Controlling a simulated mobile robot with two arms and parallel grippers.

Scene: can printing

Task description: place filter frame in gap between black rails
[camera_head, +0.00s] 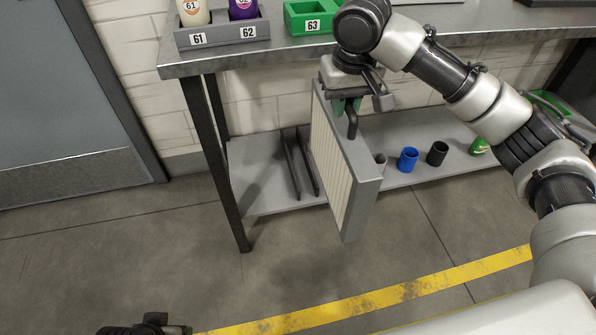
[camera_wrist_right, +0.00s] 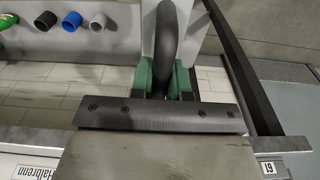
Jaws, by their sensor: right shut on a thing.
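The filter frame (camera_head: 360,180) is a grey panel with a pleated cream face and a dark curved handle (camera_head: 352,120). My right gripper (camera_head: 346,104) is shut on this handle and holds the frame upright below the table's front edge. In the right wrist view the green fingers (camera_wrist_right: 164,80) close around the handle, and the hand's dark plate hides part of it. Two black rails (camera_head: 291,165) stand on the lower shelf, left of the frame in the picture, with a narrow gap between them. My left gripper (camera_head: 145,329) shows only partly at the bottom edge; its jaws are unclear.
The lower shelf (camera_head: 262,195) also holds a blue cup (camera_head: 408,159), a black cup (camera_head: 437,153) and a grey cup (camera_head: 380,163), right of the frame. The table's dark front leg (camera_head: 222,170) stands left of the rails. Numbered trays (camera_head: 222,35) are on the tabletop.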

